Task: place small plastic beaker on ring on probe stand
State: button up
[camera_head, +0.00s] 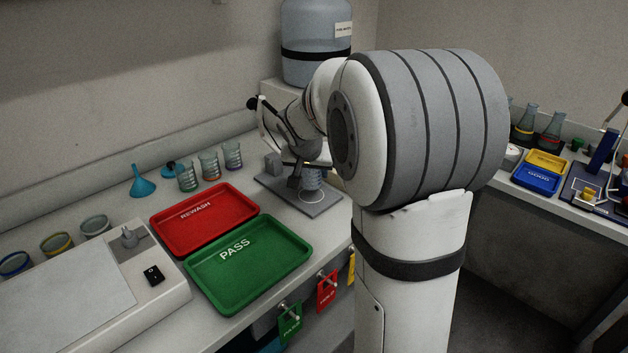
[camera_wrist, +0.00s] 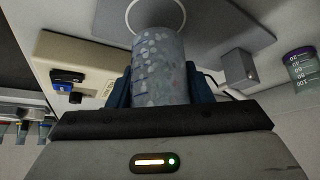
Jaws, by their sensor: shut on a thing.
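The small plastic beaker, clear with bluish markings, is held in my gripper. The probe stand (camera_head: 327,203) is a flat grey plate with a small grey block. A white ring (camera_head: 312,201) is marked on the plate, right by the beaker. In the wrist view the ring (camera_wrist: 129,14) is partly hidden behind the beaker's far end. I cannot tell whether the beaker touches the plate.
Several beakers, such as one graduated beaker (camera_head: 232,155), and a blue funnel (camera_head: 143,181) stand left of the probe stand. The red REWASH tray (camera_head: 172,236) and green PASS tray (camera_head: 216,298) lie in front. A large water bottle (camera_head: 316,35) stands behind.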

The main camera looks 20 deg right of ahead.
aim_at(312, 180)
jog(key=shift+f, duration=1.45)
jog(key=shift+b, duration=0.3)
jog(key=o, duration=1.2)
jog(key=shift+f, duration=0.1)
jog(key=shift+r, duration=0.2)
jog(key=p+v, duration=0.1)
jog(key=v, duration=1)
jog(key=s+a+f+n+g+y, duration=0.1)
jog(key=s+a+f+n, duration=0.1)
jog(key=s, duration=0.5)
jog(key=s+a+f+n+g+y, duration=0.1)
jog(key=s+a+f+n, duration=0.1)
jog(key=s, duration=0.6)
jog(key=s+a+f+n+g+y, duration=0.1)
jog(key=s+a+f+n, duration=0.1)
jog(key=s+a+f, duration=0.2)
jog(key=shift+s+a+f+n+g+y, duration=0.1)
jog(key=shift+s+f, duration=0.15)
jog(key=shift+s, duration=0.35)
jog(key=shift+s+a+f+n+g+y, duration=0.15)
jog(key=shift+s+f, duration=0.15)
jog(key=shift+s, duration=0.25)
jog(key=shift+s+a+f+n+g+y, duration=0.1)
jog(key=shift+s+f, duration=0.15)
jog(key=shift+s, duration=0.35)
jog(key=shift+r+p, duration=0.1)
jog(key=shift+p, duration=0.2)
